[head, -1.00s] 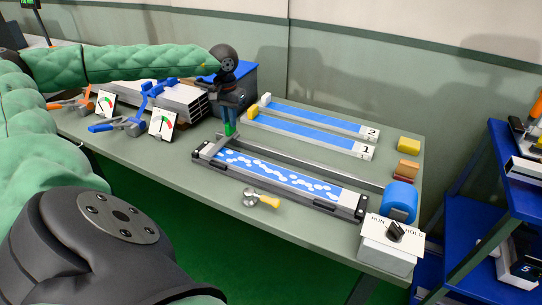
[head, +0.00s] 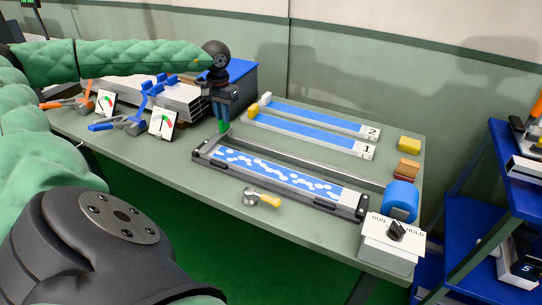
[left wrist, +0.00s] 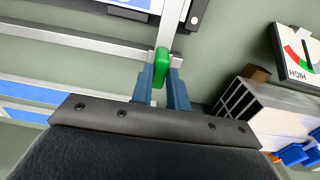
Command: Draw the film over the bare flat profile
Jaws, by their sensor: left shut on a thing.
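A flat profile lies in a dark holder (head: 290,190) at the front of the bench. Its top is blue film (head: 270,172) with many white bubble-like spots, and a white strip shows at its right end. A blue roll (head: 400,200) stands at the holder's right end. My left gripper (head: 222,122) is above the holder's far left end, shut on a green grip (left wrist: 162,68). In the left wrist view the grip is between the blue fingers, over a pale metal bar; I cannot tell whether they are joined. My right gripper is not in view.
Two blue-topped profiles marked 1 (head: 300,133) and 2 (head: 320,118) lie behind. A yellow-handled tool (head: 262,198) lies in front. A RUN/HOLD switch box (head: 390,245) stands at the front right. Gauges, clamps and stacked profiles crowd the left.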

